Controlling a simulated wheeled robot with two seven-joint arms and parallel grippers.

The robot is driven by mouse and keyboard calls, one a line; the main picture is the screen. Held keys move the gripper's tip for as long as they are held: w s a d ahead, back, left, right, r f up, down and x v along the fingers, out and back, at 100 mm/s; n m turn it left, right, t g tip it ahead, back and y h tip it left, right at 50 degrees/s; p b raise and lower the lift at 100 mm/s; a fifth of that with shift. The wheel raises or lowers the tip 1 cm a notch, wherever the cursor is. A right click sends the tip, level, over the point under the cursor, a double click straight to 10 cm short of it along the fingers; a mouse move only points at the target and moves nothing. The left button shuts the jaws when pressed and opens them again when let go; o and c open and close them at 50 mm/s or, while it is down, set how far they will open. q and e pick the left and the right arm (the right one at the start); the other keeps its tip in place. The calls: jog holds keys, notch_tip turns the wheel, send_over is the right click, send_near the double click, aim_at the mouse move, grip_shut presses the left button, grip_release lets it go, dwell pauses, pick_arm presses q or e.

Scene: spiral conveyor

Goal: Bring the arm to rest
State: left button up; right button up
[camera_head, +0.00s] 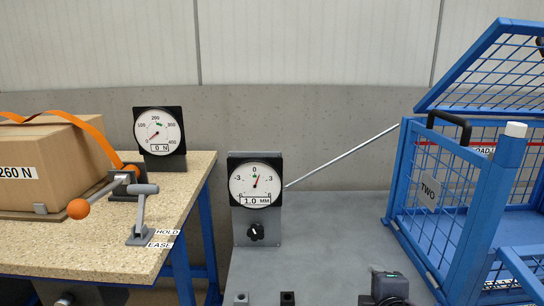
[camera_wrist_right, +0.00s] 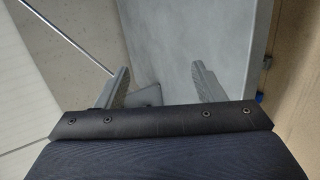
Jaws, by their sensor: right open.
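My right gripper (camera_wrist_right: 162,84) shows in the right wrist view with its two grey fingers apart. It is open, and nothing is held between the fingers. A grey surface lies beyond the fingertips. In the head view I cannot clearly pick out this gripper; a dark block (camera_head: 388,286) stands at the bottom edge, and I cannot tell whether it is part of my arm. My left gripper is in neither view.
A speckled bench (camera_head: 80,250) on the left bears a box (camera_head: 45,160), a lever (camera_head: 142,210) and a force dial (camera_head: 159,130) reading 0 N. A dial (camera_head: 255,184) reading 1.0 MM stands mid-view. A blue cage (camera_head: 425,190) with its lid raised stands right. The grey surface (camera_head: 320,240) between is mostly clear.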

jog(key=s+d+f+m+g+h+b, duration=0.1)
jog(key=s+d+f+m+g+b, duration=0.15)
jog(key=s+d+f+m, duration=0.35)
jog(key=s+a+f+m+g+y+b, duration=0.1)
jog(key=s+a+f+m+g+y, duration=0.1)
jog(key=s+f+m+y, duration=0.3)
jog(key=s+a+f+m+g+y+b, duration=0.1)
jog(key=s+a+f+m+g, duration=0.15)
jog(key=s+m, duration=0.45)
notch_tip(320, 180, up, 38)
jog(key=p, duration=3.8)
jog(key=shift+s, duration=0.25)
jog(key=shift+f, duration=0.15)
jog(key=shift+a, duration=0.1)
